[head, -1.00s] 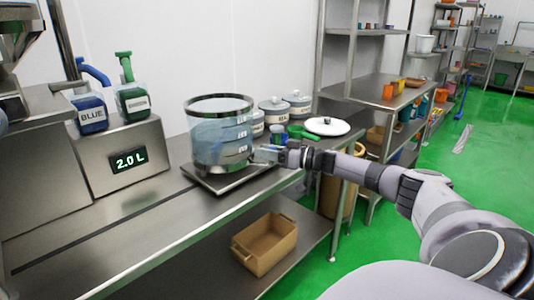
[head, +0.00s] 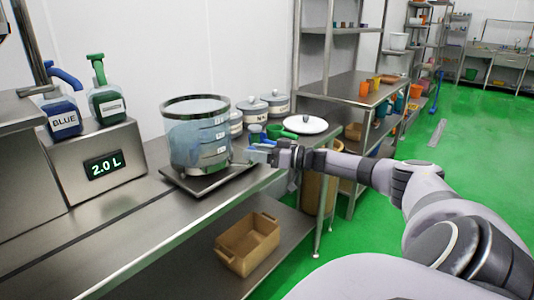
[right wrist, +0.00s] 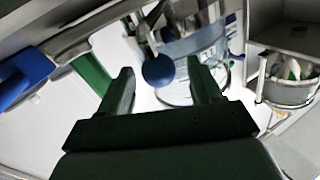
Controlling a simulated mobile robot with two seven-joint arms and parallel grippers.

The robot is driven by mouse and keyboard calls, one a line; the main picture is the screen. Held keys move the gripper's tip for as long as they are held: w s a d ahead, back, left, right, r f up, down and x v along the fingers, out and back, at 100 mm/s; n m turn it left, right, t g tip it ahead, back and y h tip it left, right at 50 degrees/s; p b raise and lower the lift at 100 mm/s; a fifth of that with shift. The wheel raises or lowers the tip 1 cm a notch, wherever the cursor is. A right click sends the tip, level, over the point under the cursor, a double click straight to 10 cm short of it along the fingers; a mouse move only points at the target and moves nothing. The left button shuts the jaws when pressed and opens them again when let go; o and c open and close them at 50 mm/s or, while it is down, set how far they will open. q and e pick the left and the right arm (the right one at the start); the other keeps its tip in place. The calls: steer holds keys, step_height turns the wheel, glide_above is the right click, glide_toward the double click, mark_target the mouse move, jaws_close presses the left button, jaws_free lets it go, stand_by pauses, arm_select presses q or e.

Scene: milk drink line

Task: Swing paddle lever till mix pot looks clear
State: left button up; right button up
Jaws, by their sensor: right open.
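The mix pot (head: 197,138) is a clear, marked vessel with a dark rim, standing on a flat plate on the steel counter. Its contents look pale grey-blue. The pot also shows behind the fingers in the right wrist view (right wrist: 205,48). A blue ball knob (right wrist: 158,70) on a grey lever lies between my open right fingers in that view; I cannot tell whether either finger touches it. In the head view my right gripper (head: 262,153) is just right of the pot, with the paddle lever hard to make out there. My left gripper is out of view.
Blue (head: 62,115) and green (head: 108,103) jugs stand left, above a display (head: 104,165) reading 2.0 L. Lidded pots (head: 276,104) and a white lid (head: 305,124) sit behind my gripper. A brown bin (head: 248,243) is on the lower shelf.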

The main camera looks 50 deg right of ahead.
steer(key=shift+v, duration=1.9)
steer(key=shift+r, duration=0.1)
